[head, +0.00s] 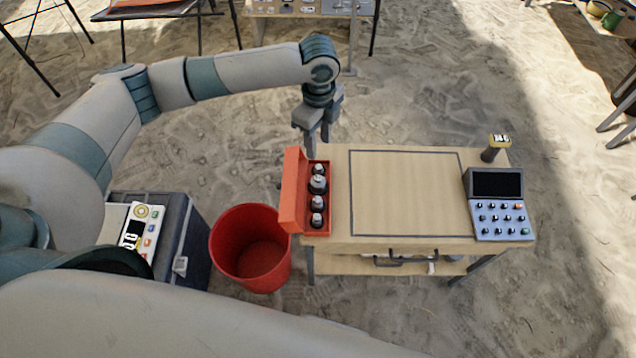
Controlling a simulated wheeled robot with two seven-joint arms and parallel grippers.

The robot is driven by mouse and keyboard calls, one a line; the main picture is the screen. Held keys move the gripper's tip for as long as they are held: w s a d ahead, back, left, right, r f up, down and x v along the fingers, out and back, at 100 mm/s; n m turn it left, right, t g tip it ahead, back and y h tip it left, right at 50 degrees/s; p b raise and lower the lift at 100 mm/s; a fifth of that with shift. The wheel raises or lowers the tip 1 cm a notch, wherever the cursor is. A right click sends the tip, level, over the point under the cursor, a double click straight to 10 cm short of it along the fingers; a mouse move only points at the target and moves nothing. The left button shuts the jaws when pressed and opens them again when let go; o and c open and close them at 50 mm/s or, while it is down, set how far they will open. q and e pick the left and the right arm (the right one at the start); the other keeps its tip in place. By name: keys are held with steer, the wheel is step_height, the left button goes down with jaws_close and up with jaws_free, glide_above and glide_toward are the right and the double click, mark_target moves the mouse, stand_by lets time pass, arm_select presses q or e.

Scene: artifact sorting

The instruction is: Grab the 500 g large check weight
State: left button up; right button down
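An open red case (294,205) stands at the left end of the wooden table, its lid raised on the left side. Several dark check weights with pale tops stand in a row inside it. The largest-looking weight (317,184) is second from the far end; I cannot read any mass marking. My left gripper (318,143) points down just beyond the far end of the case. Its two fingers are apart with nothing visible between them. My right gripper is not in view.
The wooden table (405,190) has a bare outlined area in its middle. A keypad device (500,218) and a small dark object with a yellow top (495,147) stand at its right. A red bucket (250,248) and a dark case (185,235) are on the left.

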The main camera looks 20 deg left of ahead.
mark_target(318, 177)
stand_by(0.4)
